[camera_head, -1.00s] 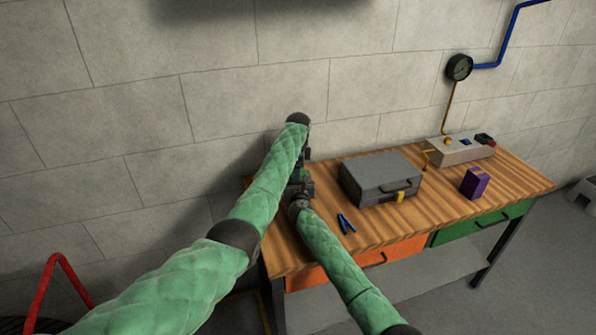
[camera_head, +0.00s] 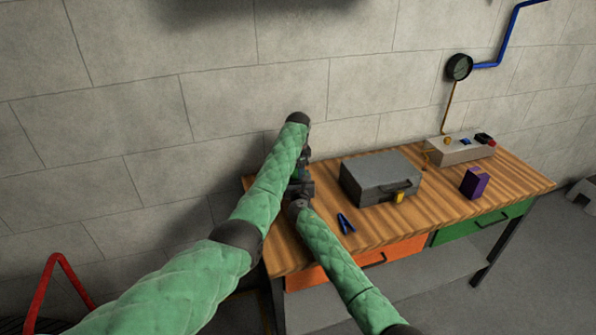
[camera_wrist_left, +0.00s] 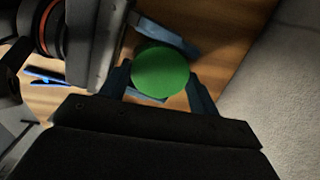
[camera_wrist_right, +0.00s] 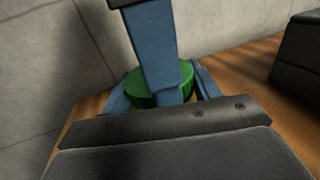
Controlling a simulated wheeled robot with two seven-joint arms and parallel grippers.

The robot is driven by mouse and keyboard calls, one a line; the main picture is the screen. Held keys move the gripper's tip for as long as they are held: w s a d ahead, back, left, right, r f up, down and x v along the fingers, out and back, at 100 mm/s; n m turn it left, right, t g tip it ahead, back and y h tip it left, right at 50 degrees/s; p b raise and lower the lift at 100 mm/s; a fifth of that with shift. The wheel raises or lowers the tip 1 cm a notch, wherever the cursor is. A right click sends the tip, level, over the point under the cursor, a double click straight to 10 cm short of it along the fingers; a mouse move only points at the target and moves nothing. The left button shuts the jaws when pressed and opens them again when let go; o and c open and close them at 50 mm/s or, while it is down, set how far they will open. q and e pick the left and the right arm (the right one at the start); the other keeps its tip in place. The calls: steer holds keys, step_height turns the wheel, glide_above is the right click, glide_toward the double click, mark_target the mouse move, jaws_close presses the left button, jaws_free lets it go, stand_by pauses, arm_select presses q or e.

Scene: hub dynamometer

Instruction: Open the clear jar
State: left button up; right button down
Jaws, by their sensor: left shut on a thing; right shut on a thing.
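The jar's round green lid (camera_wrist_left: 160,72) shows between the fingers of my left gripper (camera_wrist_left: 160,88) in the left wrist view. My left gripper comes down from above and is shut on the lid. In the right wrist view the lid (camera_wrist_right: 146,88) sits between the fingers of my right gripper (camera_wrist_right: 160,95), with a left finger crossing in front. My right gripper comes in from the side and is shut, apparently on the jar body under the lid. The clear body is hidden. In the head view both grippers meet at the left end of the workbench (camera_head: 440,205), mostly hidden by my arms.
A grey toolbox (camera_head: 380,180) stands just right of the grippers. Blue pliers-like tool (camera_head: 346,223) lies near the front edge. A purple box (camera_head: 474,183) and a beige device (camera_head: 460,150) stand farther right. The wall (camera_head: 220,110) is close behind the bench.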

steer(key=shift+f, duration=0.1)
stand_by(0.6)
arm_select(q)
steer(key=o, duration=1.1)
steer(key=shift+r, duration=0.15)
steer(key=shift+r, duration=2.1)
arm_select(e)
steer(key=shift+c, duration=1.5)
jaws_free()
